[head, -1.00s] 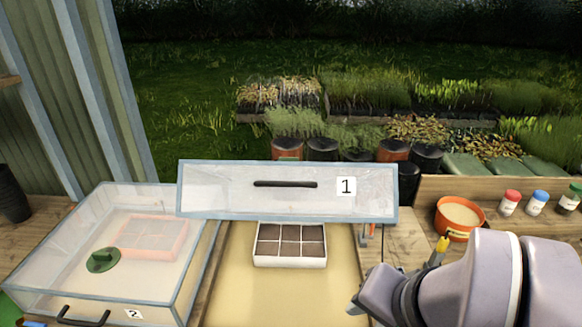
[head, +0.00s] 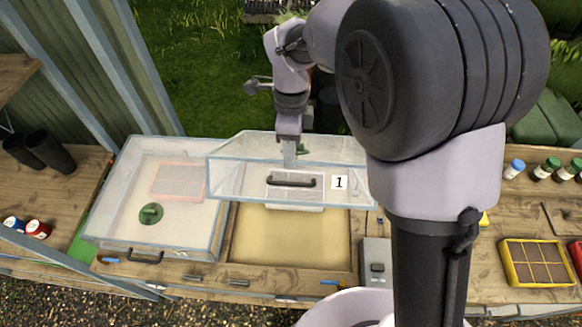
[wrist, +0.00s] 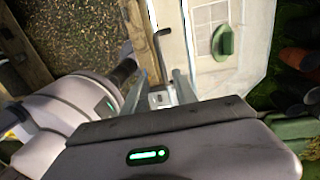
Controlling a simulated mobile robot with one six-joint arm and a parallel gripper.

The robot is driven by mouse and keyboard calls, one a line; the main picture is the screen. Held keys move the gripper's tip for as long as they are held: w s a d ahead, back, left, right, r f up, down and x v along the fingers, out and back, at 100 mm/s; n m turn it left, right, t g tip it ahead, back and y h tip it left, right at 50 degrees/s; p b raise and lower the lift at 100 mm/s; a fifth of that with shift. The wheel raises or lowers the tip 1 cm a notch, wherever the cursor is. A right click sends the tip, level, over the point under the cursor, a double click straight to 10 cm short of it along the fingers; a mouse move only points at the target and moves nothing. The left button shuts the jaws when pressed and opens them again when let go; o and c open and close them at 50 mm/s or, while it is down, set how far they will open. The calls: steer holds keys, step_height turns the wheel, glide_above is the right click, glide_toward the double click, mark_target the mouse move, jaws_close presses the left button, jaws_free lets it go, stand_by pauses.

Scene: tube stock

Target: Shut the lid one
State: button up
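Lid one (head: 235,180) is a clear pale-framed lid with a dark handle (head: 292,181) and a "1" label (head: 339,182). It stands raised at the back of the sandy bed (head: 290,238), whose front is uncovered. A pale seed tray (head: 297,206) shows partly behind the lid's lower edge. My gripper (head: 289,158) points down at the back part of lid one; I cannot tell whether it touches. In the wrist view my gripper's two fingers (wrist: 160,92) are apart, with nothing clearly held between them.
A grey box (head: 375,262) stands right of the bed. My arm hides much of the right side.

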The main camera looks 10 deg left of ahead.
glide_above(290, 178)
steer(key=s, duration=0.3)
steer(key=f, duration=1)
steer(key=shift+d+p, duration=0.2)
steer(key=shift+p, duration=0.1)
jaws_close()
